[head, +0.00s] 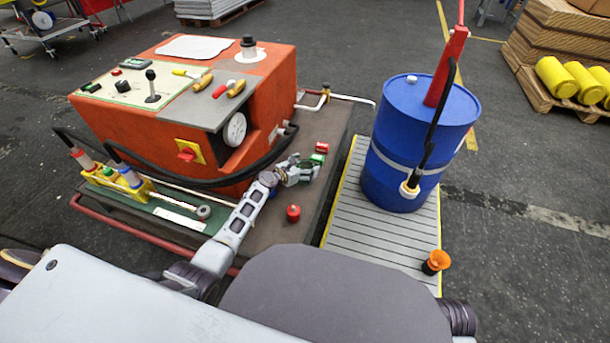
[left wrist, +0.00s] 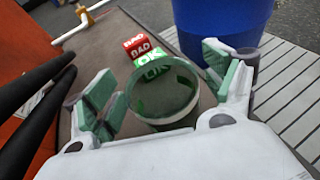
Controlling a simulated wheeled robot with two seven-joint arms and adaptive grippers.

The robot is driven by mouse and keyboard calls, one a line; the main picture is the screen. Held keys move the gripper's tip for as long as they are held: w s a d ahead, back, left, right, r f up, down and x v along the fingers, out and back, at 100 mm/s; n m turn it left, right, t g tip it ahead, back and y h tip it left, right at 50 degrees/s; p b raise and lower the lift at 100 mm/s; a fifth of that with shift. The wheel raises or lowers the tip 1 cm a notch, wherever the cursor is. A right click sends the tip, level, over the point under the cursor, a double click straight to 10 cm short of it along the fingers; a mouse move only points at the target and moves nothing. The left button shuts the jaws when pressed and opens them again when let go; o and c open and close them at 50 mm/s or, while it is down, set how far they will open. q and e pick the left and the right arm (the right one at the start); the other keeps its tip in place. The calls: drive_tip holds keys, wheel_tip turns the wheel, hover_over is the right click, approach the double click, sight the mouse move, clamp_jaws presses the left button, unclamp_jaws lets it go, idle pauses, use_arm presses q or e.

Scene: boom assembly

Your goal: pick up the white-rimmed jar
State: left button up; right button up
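The white-rimmed jar (left wrist: 165,95) shows in the left wrist view as a round, dark green, see-through shape with a pale rim. It lies between the two green-padded fingers of my left gripper (left wrist: 163,92). The fingers stand apart on either side of it, and narrow gaps seem to show. I cannot tell whether either pad touches it. In the head view my left gripper (head: 298,171) is low over the brown bench top and largely hides the jar. My right gripper is not in view.
Beyond the jar are a green OK block (left wrist: 150,64) and a red BAD block (left wrist: 136,46). A red can (head: 293,213) stands nearer on the bench (head: 270,232). The orange machine (head: 270,75) is left, the blue drum (head: 410,140) right. An orange-topped cup (head: 436,262) is on the slatted platform.

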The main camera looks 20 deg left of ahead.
use_arm(q)
drive_tip(key=c, duration=1.4)
drive_tip(key=shift+r, duration=0.15)
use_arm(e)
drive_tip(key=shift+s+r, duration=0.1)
use_arm(q)
drive_tip(key=shift+r+p, duration=0.8)
drive_tip(key=shift+r, duration=0.4)
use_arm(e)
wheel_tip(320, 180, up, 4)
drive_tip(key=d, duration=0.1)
use_arm(q)
wheel_tip(320, 180, up, 7)
drive_tip(key=p, duration=0.5)
drive_tip(key=shift+r, duration=0.15)
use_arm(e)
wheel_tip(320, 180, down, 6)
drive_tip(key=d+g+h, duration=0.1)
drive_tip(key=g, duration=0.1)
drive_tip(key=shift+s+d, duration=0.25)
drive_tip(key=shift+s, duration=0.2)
